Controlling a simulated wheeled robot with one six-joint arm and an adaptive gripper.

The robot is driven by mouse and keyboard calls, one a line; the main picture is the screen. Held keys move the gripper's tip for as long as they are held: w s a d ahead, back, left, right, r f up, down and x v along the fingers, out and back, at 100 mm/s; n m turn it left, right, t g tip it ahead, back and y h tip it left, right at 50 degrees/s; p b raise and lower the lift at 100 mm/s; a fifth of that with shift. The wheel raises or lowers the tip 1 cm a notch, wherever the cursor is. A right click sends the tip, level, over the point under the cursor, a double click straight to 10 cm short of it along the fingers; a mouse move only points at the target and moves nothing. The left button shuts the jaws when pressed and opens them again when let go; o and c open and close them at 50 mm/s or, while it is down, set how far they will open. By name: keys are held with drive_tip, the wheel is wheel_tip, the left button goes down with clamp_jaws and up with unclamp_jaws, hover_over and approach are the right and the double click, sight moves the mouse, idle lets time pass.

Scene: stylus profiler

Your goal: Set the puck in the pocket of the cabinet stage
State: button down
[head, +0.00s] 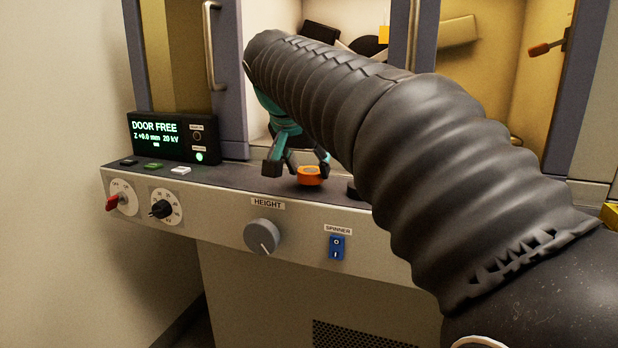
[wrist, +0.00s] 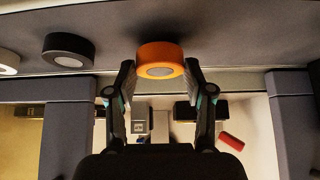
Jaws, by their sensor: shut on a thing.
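An orange puck (head: 310,176) with a grey disc in its face is between my gripper's fingertips, over the front ledge of the machine. It also shows in the wrist view (wrist: 160,58), at the tips of both fingers. My gripper (head: 298,166) is shut on it, just in front of the cabinet opening. Whether the puck touches the ledge I cannot tell. The cabinet interior (wrist: 240,115) shows in the wrist view behind the fingers, with grey and dark blocks inside. I cannot make out the stage pocket; my arm and gripper hide much of the cabinet.
A black puck (wrist: 68,50) and a white puck (wrist: 8,64) lie on the ledge beside the orange one. A display box reading DOOR FREE (head: 172,138) stands at left. A door handle (head: 211,48), a HEIGHT knob (head: 262,237) and a SPINNER switch (head: 337,248) are nearby.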

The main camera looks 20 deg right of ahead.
sight(308, 172)
drive_tip(key=shift+r+p, duration=1.3)
drive_tip(key=shift+r, duration=1.05)
